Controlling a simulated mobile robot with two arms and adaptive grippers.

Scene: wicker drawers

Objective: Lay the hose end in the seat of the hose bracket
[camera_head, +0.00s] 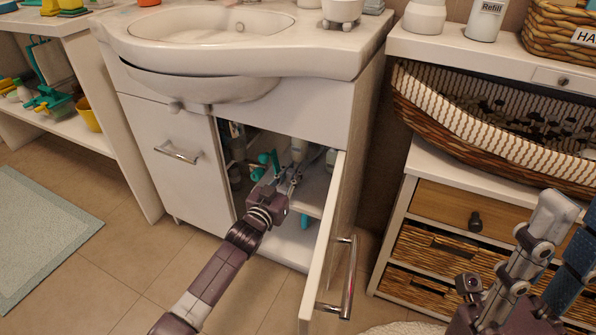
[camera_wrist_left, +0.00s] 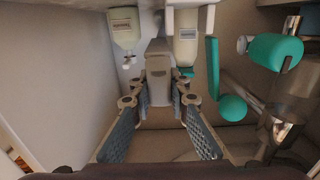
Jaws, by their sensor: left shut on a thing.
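My left gripper (camera_head: 292,178) reaches into the open cabinet under the sink. Its fingers also show in the left wrist view (camera_wrist_left: 160,105), shut on a small grey piece (camera_wrist_left: 158,62), which I take to be the hose end; its edges are hard to tell from the fingers. Teal parts lie close by: a rod (camera_wrist_left: 212,68), a ball (camera_wrist_left: 232,108) and a thick cylinder (camera_wrist_left: 272,50), right of the fingers in the wrist view. I cannot tell which part is the hose bracket; its seat is not clear. My right gripper (camera_head: 572,208) is open and empty at the far right.
The open cabinet door (camera_head: 325,235) stands just right of my left arm. White bottles (camera_wrist_left: 125,28) are inside the cabinet. The sink (camera_head: 215,25) overhangs it. A wicker drawer unit (camera_head: 400,225) stands to the right. Floor in front is clear.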

